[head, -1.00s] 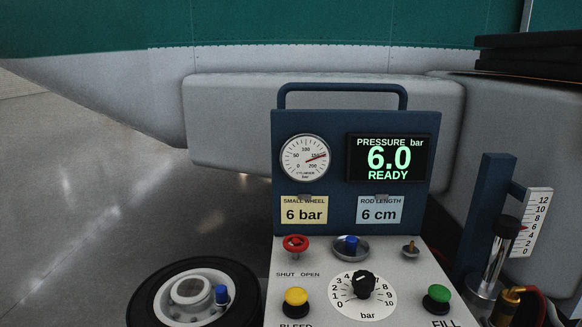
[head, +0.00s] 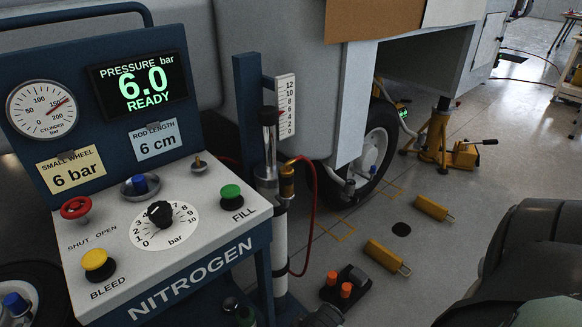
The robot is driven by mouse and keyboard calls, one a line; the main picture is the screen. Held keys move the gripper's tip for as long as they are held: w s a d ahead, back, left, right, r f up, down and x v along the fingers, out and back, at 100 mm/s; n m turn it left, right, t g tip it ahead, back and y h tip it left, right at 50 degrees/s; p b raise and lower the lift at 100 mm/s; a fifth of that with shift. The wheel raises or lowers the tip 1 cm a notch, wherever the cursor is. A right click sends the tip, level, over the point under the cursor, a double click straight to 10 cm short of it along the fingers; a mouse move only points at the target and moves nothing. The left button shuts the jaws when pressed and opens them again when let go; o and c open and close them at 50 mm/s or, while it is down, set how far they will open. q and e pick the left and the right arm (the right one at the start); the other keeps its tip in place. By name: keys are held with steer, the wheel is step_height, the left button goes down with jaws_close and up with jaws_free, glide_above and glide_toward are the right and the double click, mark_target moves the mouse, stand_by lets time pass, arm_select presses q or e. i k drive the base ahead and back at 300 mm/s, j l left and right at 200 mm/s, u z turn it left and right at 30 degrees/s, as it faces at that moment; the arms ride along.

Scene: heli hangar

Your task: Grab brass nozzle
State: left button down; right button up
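A dark rounded shape at the lower right looks like part of my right arm, well apart from the nozzle.
The nitrogen cart (head: 215,245) fills the left, with knobs, a dial and a display reading 6.0 READY. The blue post (head: 247,110) carries a scale (head: 286,105). Yellow chocks (head: 387,257) and a yellow jack (head: 437,135) stand on the floor. A wheel (head: 375,150) is behind.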

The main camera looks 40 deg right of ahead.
mark_target(286, 173)
steer(key=z, duration=1.2)
steer(key=i+l, duration=0.1)
steer(key=l, duration=0.5)
steer(key=i+l+u, duration=0.1)
steer(key=l, duration=0.5)
steer(key=i+l, duration=0.1)
steer(key=l, duration=0.5)
steer(key=i, duration=0.25)
steer(key=l+u, duration=0.05)
